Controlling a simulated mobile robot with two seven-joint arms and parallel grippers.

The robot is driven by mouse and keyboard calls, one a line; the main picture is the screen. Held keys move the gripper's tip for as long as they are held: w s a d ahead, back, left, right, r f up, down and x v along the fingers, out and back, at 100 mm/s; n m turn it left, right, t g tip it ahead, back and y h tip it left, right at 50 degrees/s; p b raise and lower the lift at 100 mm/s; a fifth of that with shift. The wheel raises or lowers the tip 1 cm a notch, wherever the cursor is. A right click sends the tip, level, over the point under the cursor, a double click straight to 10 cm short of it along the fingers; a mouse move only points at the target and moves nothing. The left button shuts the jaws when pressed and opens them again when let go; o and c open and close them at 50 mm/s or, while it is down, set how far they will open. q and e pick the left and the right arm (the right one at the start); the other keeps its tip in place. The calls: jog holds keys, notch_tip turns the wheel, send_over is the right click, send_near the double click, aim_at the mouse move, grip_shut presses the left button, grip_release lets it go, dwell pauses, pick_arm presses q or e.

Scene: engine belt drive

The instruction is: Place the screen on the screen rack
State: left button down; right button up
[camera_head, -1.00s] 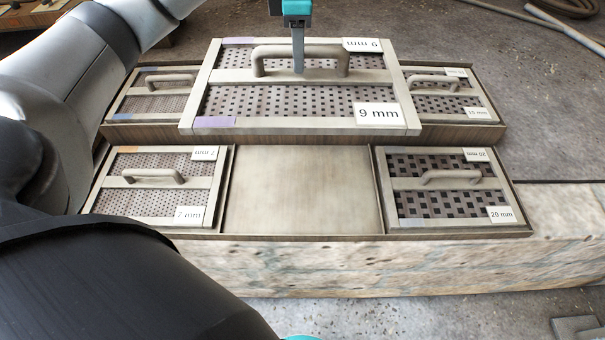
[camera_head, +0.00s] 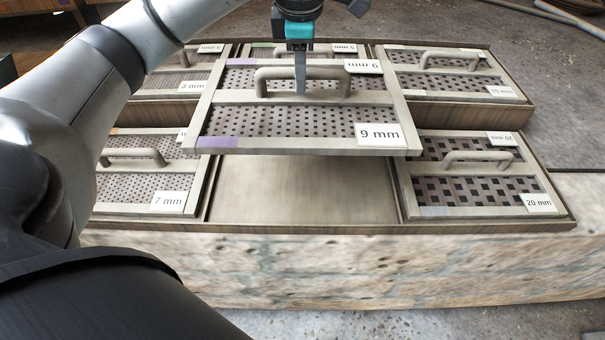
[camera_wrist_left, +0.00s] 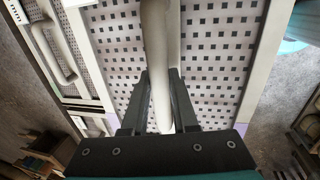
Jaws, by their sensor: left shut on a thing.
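The 9 mm screen (camera_head: 300,123) is a framed perforated plate with a beam-coloured handle (camera_head: 260,84) and a purple tag. My left gripper (camera_head: 300,85) is shut on that handle and holds the screen above the rack. The wrist view shows the fingers (camera_wrist_left: 160,90) on both sides of the handle. The screen rack (camera_head: 300,228) is a brown tray with two stepped rows. Its front middle compartment (camera_head: 300,190) is empty where it shows; the screen hides its back part. My right gripper is out of view.
Other screens sit in the rack: the 20 mm one (camera_head: 475,190) front right, the 7 mm one (camera_head: 140,185) front left, and several in the back row, including one back right (camera_head: 450,82). A stone block (camera_head: 330,265) lies under the rack.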

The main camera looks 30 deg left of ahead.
aim_at(301, 104)
pick_arm(q)
notch_tip(301, 104, down, 6)
jog(key=shift+f+b, duration=0.25)
jog(key=shift+b, duration=0.6)
jog(key=shift+f+b, duration=1.7)
jog(key=shift+f, duration=4.6)
jog(key=shift+w+f, duration=0.1)
jog(key=shift+f, duration=0.25)
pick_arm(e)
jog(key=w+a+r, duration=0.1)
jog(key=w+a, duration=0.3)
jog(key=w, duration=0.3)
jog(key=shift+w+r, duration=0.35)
pick_arm(q)
jog(key=shift+f, duration=0.1)
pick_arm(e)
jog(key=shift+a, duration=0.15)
pick_arm(q)
jog(key=c, duration=0.7)
grip_release()
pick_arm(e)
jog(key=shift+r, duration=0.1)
